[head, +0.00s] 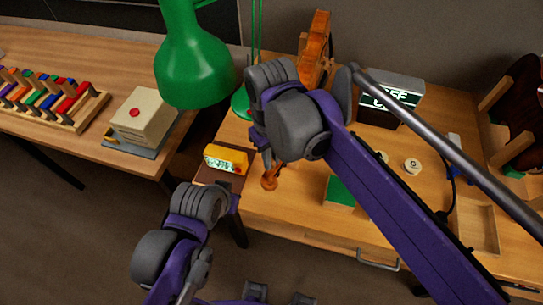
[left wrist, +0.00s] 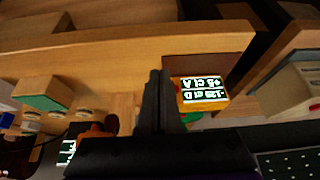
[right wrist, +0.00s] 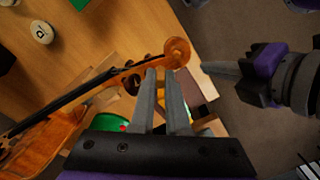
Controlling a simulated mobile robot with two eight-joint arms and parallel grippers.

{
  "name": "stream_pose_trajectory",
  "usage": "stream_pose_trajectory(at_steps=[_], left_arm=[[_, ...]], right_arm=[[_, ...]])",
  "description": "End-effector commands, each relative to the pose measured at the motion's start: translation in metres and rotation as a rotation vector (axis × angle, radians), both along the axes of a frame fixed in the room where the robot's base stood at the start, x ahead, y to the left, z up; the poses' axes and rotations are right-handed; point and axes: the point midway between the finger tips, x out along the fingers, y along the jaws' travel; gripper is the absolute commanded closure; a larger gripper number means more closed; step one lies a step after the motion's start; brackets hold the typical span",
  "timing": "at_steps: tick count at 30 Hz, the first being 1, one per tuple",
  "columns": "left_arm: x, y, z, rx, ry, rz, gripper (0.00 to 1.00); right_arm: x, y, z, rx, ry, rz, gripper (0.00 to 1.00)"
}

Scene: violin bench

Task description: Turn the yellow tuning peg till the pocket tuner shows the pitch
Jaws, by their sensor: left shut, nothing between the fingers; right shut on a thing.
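The violin lies with its scroll (right wrist: 177,52) toward the table's front edge; the scroll also shows in the head view (head: 270,182). My right gripper (right wrist: 165,74) is at the pegbox, its fingers shut on a tuning peg. The fingers hide that peg, so its colour cannot be seen. A dark peg (right wrist: 132,86) sits beside the fingers. The yellow pocket tuner (head: 226,159) stands left of the scroll. In the left wrist view the tuner's display (left wrist: 202,88) is upside down and seems to read -129 ct D. My left gripper (left wrist: 160,75) is shut and empty near the tuner.
A green lamp (head: 195,65) rises behind the tuner. A green box (head: 340,192) and round tins (head: 412,166) lie right of the scroll. A lit sign (head: 395,97) stands at the back. A side table (head: 110,152) with a peg rack is at the left.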

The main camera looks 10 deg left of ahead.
Motion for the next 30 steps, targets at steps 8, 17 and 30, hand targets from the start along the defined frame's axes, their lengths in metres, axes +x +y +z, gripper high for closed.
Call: stream_pose_trajectory(at_steps=[8,17,30], left_arm=[[0.000,0.000,0.000,0.000,0.000,0.000,1.00],[0.000,0.000,0.000,0.000,0.000,0.000,1.00],[0.002,0.000,0.005,0.000,-0.004,0.000,1.00]], right_arm=[[0.000,0.000,0.000,0.001,-0.001,0.001,1.00],[0.000,0.000,0.000,0.001,-0.001,0.001,0.74],[0.000,0.000,0.058,0.001,-0.001,0.003,0.74]])
